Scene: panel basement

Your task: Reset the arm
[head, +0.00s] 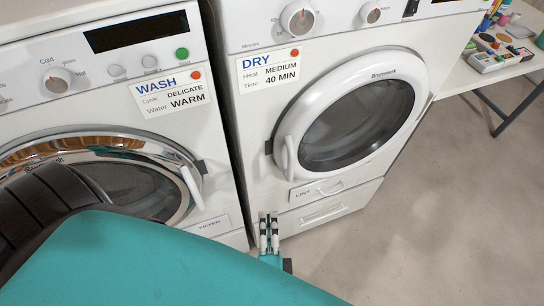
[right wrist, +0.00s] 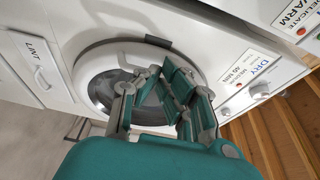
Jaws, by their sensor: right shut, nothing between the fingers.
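My right gripper (head: 268,218) points up toward the front of the dryer (head: 262,95), low at its left side, near the gap to the washer (head: 232,238). Its fingers are shut with nothing between them. In the right wrist view the fingers (right wrist: 158,75) show in front of the dryer's round door (right wrist: 95,62). I cannot tell whether they touch the machine. My left gripper is not in view. Teal and dark parts of my own arm fill the lower left of the head view.
The washer's round door (head: 130,185) and the dryer's door (head: 350,110) look closed. The lint drawer (head: 325,208) is below the dryer door. A table (head: 500,65) with small items stands at the upper right. The floor (head: 430,220) at right is clear.

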